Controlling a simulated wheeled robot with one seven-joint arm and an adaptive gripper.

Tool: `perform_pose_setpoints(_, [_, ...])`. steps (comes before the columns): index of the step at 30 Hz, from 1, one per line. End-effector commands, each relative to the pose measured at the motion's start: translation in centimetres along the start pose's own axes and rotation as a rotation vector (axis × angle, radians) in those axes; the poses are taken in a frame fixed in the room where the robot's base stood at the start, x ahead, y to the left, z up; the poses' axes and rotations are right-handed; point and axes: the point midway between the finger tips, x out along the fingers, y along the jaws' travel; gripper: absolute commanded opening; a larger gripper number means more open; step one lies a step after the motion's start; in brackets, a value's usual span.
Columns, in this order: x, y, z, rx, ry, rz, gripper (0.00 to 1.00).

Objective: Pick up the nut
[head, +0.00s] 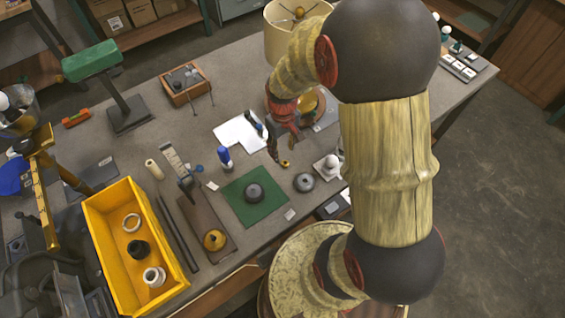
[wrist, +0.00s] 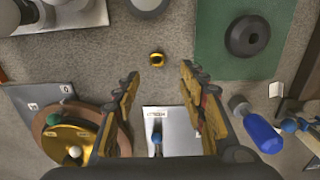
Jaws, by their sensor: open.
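The nut (wrist: 156,59) is a small brass-gold ring lying on the grey bench top, just beyond my fingertips in the wrist view. In the head view the nut (head: 285,162) shows as a small gold spot close beside the tip of my gripper (head: 281,148). My gripper (wrist: 159,73) is open and empty, with its two fingers spread to either side below the nut. The nut lies between the finger lines but apart from both. The height of the fingers above the bench is hard to tell.
A green mat (wrist: 217,67) with a dark round disc (wrist: 247,36) lies right of the nut. A blue-capped bottle (wrist: 262,133) stands right of my fingers. A wooden round base with brass (wrist: 71,143) is at left. Bare bench surrounds the nut.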

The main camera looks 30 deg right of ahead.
Motion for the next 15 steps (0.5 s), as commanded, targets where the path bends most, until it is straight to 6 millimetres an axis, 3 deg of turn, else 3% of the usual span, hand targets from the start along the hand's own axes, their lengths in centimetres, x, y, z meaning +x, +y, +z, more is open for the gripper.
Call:
perform_pose_setpoints(8, [2.6, 0.1, 0.2, 0.002, -0.003, -0.001, 0.42])
perform_pose_setpoints(15, [5.9, 0.4, 0.7, 0.002, -0.004, -0.001, 0.42])
